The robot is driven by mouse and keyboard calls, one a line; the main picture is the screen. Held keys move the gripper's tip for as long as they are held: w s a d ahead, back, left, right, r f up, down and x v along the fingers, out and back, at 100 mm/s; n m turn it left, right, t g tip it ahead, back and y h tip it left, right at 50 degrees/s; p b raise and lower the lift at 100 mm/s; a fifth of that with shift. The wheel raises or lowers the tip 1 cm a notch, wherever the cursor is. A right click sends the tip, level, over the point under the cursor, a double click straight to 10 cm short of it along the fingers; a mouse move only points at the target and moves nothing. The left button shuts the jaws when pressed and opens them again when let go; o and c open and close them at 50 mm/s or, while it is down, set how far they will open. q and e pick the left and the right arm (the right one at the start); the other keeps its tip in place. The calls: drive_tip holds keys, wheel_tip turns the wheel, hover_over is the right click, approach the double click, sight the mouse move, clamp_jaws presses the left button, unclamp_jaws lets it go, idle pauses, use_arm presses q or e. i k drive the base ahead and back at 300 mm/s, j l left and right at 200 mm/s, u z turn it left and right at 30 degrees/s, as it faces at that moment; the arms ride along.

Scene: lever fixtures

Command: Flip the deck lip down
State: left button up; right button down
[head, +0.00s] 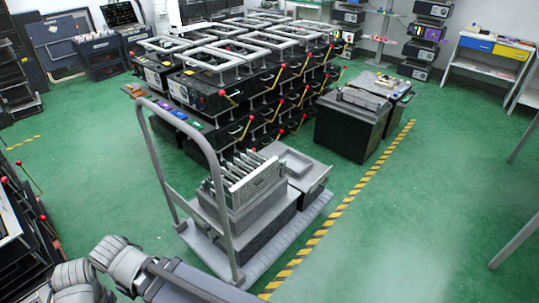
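A grey platform trolley with a tall looped push handle (160,160) stands in the middle foreground. Its flat deck (290,238) shows along the right and front edges. A grey slotted unit (245,190) and dark boxes sit on it. I cannot make out a separate deck lip or tell its position. Grey rounded links of my arm (118,262) show at the bottom left, close to the trolley's handle side. No gripper fingers are visible, so both grippers are out of view.
Stacked black units with red-knobbed levers (250,90) stand behind the trolley. A dark cabinet (350,125) stands to the right of them. A rack (20,225) with red-knobbed levers is at the left. Green floor is open right of the yellow-black stripe (350,200).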

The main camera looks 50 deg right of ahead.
sight(318, 183)
drive_tip(key=z, duration=2.1)
drive_tip(key=i+l+z, duration=0.1)
drive_tip(key=i+l, duration=0.4)
drive_tip(key=i+l+z, duration=0.1)
drive_tip(key=i+l, duration=0.3)
drive_tip(key=i, duration=0.35)
